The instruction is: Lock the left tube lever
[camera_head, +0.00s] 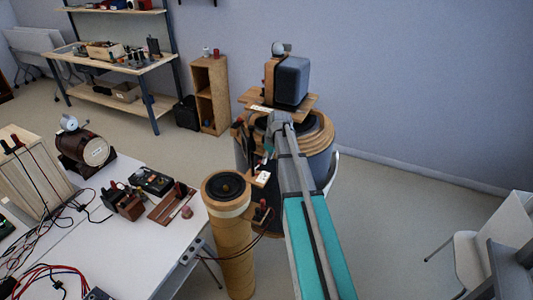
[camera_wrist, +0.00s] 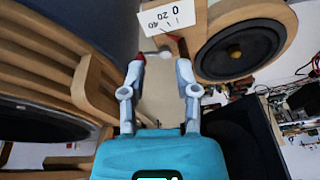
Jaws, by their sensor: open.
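A tan cardboard tube (camera_head: 236,250) with a black speaker cone (camera_head: 226,185) on top stands beside the table. A wider tube (camera_head: 318,152) with wooden rings stands behind it. Small red-tipped parts show on the wide tube's left (camera_head: 239,122) and beside the narrow tube (camera_head: 264,209); I cannot tell which is the left lever. My gripper (camera_wrist: 161,66) is open near a white scale label (camera_wrist: 166,17) and a thin metal rod (camera_wrist: 153,53). Something red shows at its left fingertip and something dark brown at its right; contact is unclear. In the head view, my arm partly hides the wide tube.
A dark box speaker (camera_head: 291,80) stands on a wooden platform above the wide tube. A white table (camera_head: 130,250) with wires and instruments is at left. A shelf bench (camera_head: 115,70) stands behind, a chair (camera_head: 470,250) at right. Floor is open between them.

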